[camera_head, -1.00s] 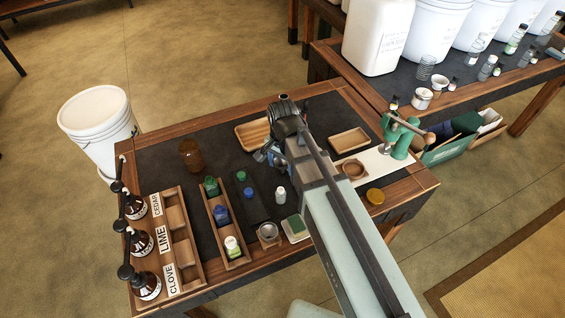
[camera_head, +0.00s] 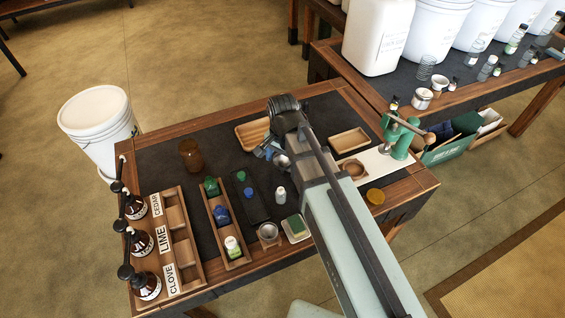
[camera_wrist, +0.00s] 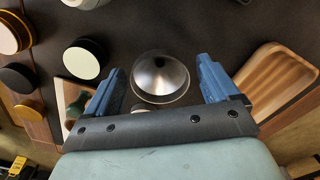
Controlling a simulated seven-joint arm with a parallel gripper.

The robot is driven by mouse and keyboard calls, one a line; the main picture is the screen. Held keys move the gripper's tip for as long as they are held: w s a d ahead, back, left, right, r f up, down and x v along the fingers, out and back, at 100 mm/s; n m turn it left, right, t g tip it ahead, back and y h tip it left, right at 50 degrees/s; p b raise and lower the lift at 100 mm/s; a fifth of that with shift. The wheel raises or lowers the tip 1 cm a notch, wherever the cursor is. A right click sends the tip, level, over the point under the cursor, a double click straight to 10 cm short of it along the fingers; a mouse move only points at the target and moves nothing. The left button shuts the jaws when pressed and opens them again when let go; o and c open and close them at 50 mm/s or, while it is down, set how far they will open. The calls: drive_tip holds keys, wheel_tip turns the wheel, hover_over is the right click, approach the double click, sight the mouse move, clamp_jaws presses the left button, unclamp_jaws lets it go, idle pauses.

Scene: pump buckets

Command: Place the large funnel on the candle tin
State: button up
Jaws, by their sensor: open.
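The large funnel (camera_wrist: 160,78) is a shiny metal cone, seen from above in the wrist view between my two blue fingers. My gripper (camera_wrist: 161,66) is open, with one finger on each side of the funnel; a gap shows on both sides. In the head view, a bit of the silvery funnel (camera_head: 283,161) shows beside my gripper (camera_head: 268,151), and my arm hides part of that area. A round grey metal container (camera_head: 268,231), perhaps the candle tin, stands on a small wooden holder near the table's front edge.
A wooden tray (camera_head: 251,134) lies close to my gripper and also shows in the wrist view (camera_wrist: 270,78). A second tray (camera_head: 349,141) and a green press (camera_head: 400,137) are to the right. An amber jar (camera_head: 190,154) and several small bottles stand to the left.

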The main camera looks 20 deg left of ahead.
sight(284, 160)
wheel_tip(284, 160, up, 10)
drive_tip(key=shift+f, duration=0.2)
drive_tip(key=shift+o, duration=0.3)
drive_tip(key=shift+r, duration=0.3)
drive_tip(key=f+m, duration=0.2)
drive_tip(key=f, duration=0.1)
drive_tip(key=f+m, duration=0.2)
drive_tip(key=shift+s+d+f+m, duration=0.1)
drive_tip(key=shift+d+f+m, duration=0.1)
drive_tip(key=shift+f+m, duration=0.15)
drive_tip(key=shift+f, duration=0.2)
idle(0.8)
drive_tip(key=shift+f, duration=0.1)
